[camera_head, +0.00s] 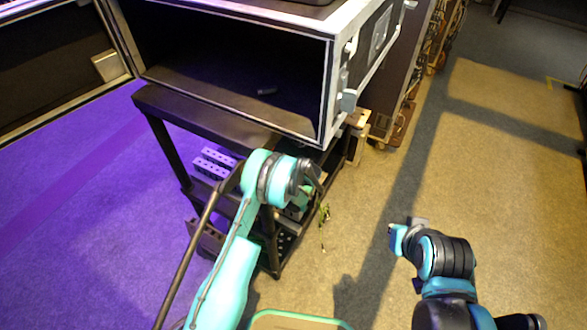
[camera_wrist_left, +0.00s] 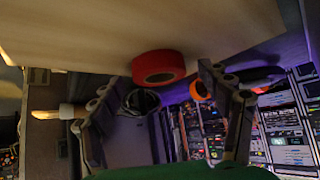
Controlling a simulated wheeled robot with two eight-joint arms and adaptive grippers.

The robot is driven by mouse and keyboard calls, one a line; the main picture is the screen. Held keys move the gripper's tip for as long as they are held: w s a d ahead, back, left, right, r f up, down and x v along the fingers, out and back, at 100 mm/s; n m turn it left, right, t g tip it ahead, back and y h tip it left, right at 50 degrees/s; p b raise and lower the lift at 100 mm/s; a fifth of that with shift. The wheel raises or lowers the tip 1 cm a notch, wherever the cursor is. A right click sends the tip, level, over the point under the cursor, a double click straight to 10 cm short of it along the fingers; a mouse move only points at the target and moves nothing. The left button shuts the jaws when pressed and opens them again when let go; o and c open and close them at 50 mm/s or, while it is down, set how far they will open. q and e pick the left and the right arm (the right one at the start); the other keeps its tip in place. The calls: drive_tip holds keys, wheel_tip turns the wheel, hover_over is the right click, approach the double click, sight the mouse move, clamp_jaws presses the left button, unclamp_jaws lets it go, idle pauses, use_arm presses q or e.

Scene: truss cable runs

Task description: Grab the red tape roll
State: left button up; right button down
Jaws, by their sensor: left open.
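The red tape roll (camera_wrist_left: 158,66) shows in the left wrist view, against the edge of a pale board (camera_wrist_left: 130,30). My left gripper (camera_wrist_left: 163,82) is open, with one finger on each side of the picture and the roll between and beyond them. No finger visibly touches the roll. In the head view my left gripper (camera_head: 312,180) is beside the black cart, below the open case, and the roll cannot be seen there. My right gripper (camera_head: 402,240) is over the tan floor at right, and its fingers are not clear.
A black roll (camera_wrist_left: 140,101) and an orange roll (camera_wrist_left: 198,90) are close to the red one. The open flight case (camera_head: 230,110) stands on the black cart (camera_head: 165,105). Tan floor (camera_head: 500,150) at right is clear.

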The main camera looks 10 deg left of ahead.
use_arm(q)
drive_tip(key=c, duration=1.1)
drive_tip(key=shift+r, duration=0.15)
drive_tip(key=shift+c, duration=0.2)
